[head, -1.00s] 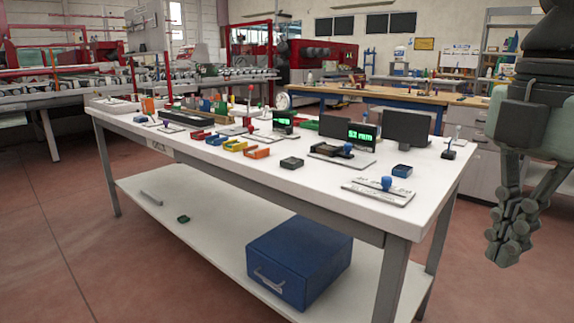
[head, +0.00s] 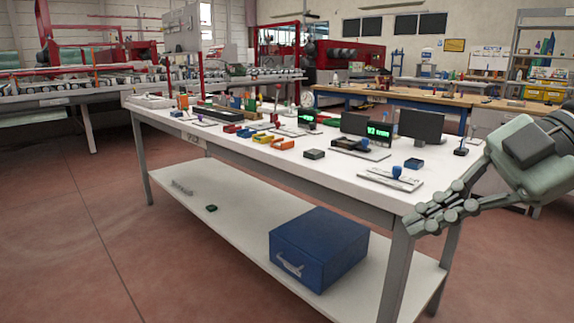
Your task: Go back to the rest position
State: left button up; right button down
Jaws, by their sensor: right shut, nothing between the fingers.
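My right gripper (head: 432,217) is at the right of the head view, its fingers pointing left. It is shut and empty, and shows in front of the right end of the white workbench (head: 350,194). I cannot tell whether it touches the bench edge. My left gripper is not in view.
The bench top holds a blue-knobbed stamp on a plate (head: 392,178), a dark block (head: 314,154), small coloured bins (head: 262,138) and dark display screens (head: 418,127). A blue box (head: 318,248) sits on the lower shelf. The floor (head: 70,235) at left is clear.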

jog(key=w+d+f+m+t+y, duration=0.2)
jog(key=w+d+m+t, duration=0.65)
jog(key=w+t, duration=0.5)
jog(key=w+d+f+m+t+h, duration=0.1)
jog(key=d+f+m+h, duration=0.3)
jog(key=d+f+h, duration=0.3)
jog(key=w+d+f+m+h, duration=0.1)
jog(key=d+f+m+h, duration=0.35)
jog(key=f, duration=0.35)
jog(key=s+f+m+g+h+p, duration=0.15)
jog(key=s+f+g, duration=0.3)
jog(key=f, duration=0.65)
jog(key=s+f+m+g+h, duration=0.25)
jog(key=s+f, duration=0.35)
jog(key=f, duration=0.6)
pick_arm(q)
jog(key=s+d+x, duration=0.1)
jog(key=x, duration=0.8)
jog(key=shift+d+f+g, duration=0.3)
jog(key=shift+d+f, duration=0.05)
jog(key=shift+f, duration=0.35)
pick_arm(e)
jog(key=s+a+f+g+y, duration=0.2)
jog(key=s+a+f+g, duration=0.5)
jog(key=s+a+f, duration=0.5)
jog(key=s, duration=0.3)
jog(key=shift+s+f+n, duration=0.25)
jog(key=shift+f+n, duration=0.05)
jog(key=shift+f, duration=0.1)
